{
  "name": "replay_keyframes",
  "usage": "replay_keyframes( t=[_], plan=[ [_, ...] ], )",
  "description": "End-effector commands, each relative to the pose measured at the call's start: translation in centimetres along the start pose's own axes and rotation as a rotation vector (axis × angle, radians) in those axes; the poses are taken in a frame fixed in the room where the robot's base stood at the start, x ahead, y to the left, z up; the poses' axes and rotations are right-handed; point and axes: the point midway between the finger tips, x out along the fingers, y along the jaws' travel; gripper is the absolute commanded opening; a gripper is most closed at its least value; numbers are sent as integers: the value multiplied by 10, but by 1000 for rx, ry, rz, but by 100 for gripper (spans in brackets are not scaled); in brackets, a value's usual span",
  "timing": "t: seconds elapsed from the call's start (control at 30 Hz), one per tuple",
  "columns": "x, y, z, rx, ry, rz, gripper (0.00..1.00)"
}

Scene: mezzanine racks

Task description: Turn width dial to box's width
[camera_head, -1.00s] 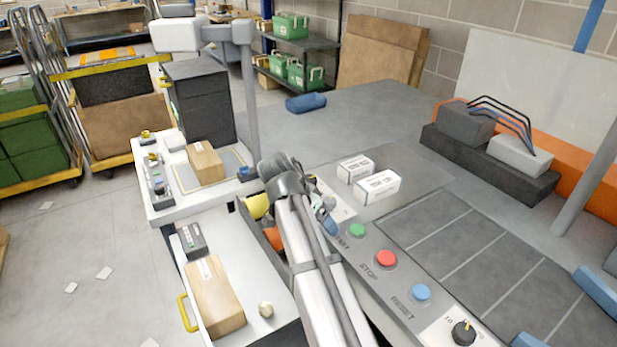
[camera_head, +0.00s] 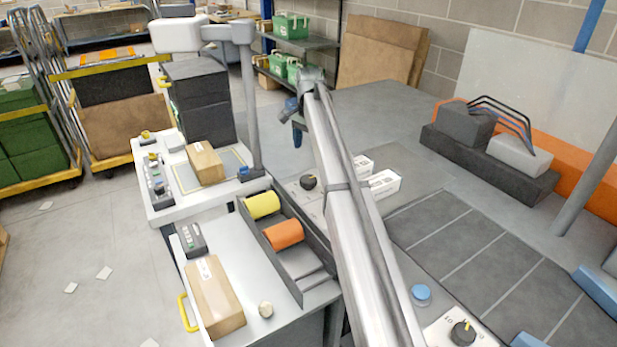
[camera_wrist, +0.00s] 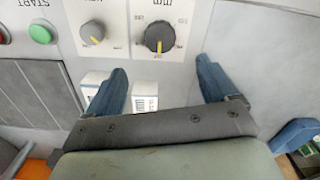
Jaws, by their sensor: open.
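A large black dial (camera_wrist: 160,37) with a yellow pointer and a scale marked MM shows in the wrist view. In the head view a black dial (camera_head: 308,182) stands on the grey panel beside my arm. My gripper (camera_wrist: 161,66) is open and empty, its blue fingers spread to either side below the large dial in the picture, apart from it. In the head view my gripper (camera_head: 297,130) hangs beyond the panel dial. A brown box (camera_head: 206,164) lies on the white measuring stand, and another brown box (camera_head: 215,297) lies on the lower white surface. Which box is meant is unclear.
A smaller grey knob (camera_wrist: 92,32) and a green START button (camera_wrist: 42,33) sit beside the large dial. Two white cartons (camera_head: 384,183) lie partly behind my arm. A dark bin (camera_head: 262,238) holds yellow and orange rolls. Another dial (camera_head: 462,332) is at lower right.

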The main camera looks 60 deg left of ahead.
Motion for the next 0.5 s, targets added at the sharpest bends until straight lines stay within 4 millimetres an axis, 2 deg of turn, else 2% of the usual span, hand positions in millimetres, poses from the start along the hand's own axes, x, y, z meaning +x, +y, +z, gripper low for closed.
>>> replay_keyframes(
  t=[0.5],
  plan=[
    [89,1,1,0,1,1,86]
  ],
)
